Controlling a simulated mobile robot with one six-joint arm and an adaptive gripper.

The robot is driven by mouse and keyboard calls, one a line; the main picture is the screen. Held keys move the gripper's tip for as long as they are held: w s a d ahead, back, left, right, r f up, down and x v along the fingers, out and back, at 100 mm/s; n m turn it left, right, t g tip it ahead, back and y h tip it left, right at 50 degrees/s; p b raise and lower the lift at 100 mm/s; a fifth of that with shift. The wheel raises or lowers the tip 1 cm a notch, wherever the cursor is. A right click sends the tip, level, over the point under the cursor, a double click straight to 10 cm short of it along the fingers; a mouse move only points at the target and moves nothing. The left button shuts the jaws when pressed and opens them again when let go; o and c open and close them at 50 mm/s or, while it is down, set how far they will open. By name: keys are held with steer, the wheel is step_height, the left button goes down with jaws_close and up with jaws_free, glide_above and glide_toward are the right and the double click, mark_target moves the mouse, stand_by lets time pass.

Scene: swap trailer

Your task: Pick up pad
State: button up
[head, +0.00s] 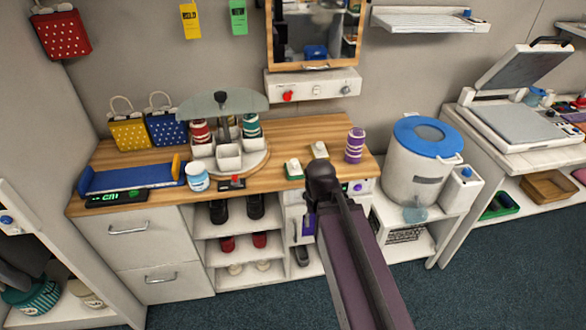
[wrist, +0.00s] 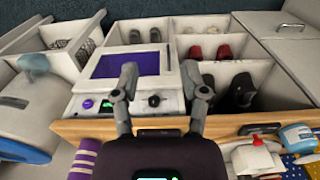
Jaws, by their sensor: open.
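A flat purple square (wrist: 124,65), which may be the pad, sits in the front of a white unit below the wooden counter in the wrist view. In the head view, a purple patch (head: 308,225) shows on the same unit beside my arm. In the head view my arm hides the gripper.
A white bucket with a blue lid (head: 420,160) stands to the right. Shelves below hold shoes. Floor in front is clear.

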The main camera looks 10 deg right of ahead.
steer(key=shift+a, duration=0.15)
steer(key=o, duration=0.4)
steer(key=shift+w+a+r, duration=0.1)
steer(key=shift+w+r, duration=0.05)
steer(key=shift+w, duration=0.1)
step_height(320, 180, up, 12)
steer(key=n+t+p, duration=0.1)
steer(key=n+p, duration=0.1)
steer(key=p, duration=1)
glide_above(294, 160)
steer(key=s, duration=0.1)
steer(key=shift+s+d+f, duration=0.2)
steer(key=shift+s+d, duration=0.05)
steer(key=shift+f, duration=0.1)
steer(key=f+b, duration=0.2)
steer(key=b, duration=0.1)
steer(key=f+b, duration=0.3)
steer(key=w+f+b, duration=0.1)
steer(key=f+b, duration=0.1)
steer(key=f, duration=0.1)
steer(key=shift+a+f+b, duration=0.1)
steer(key=shift+f+b, duration=0.1)
steer(key=shift+b, duration=0.2)
steer(key=shift+f, duration=0.1)
steer(key=shift+w+a+f+b, duration=0.1)
steer(key=shift+w+f+b, duration=0.05)
steer(key=shift+f+b, duration=2.4)
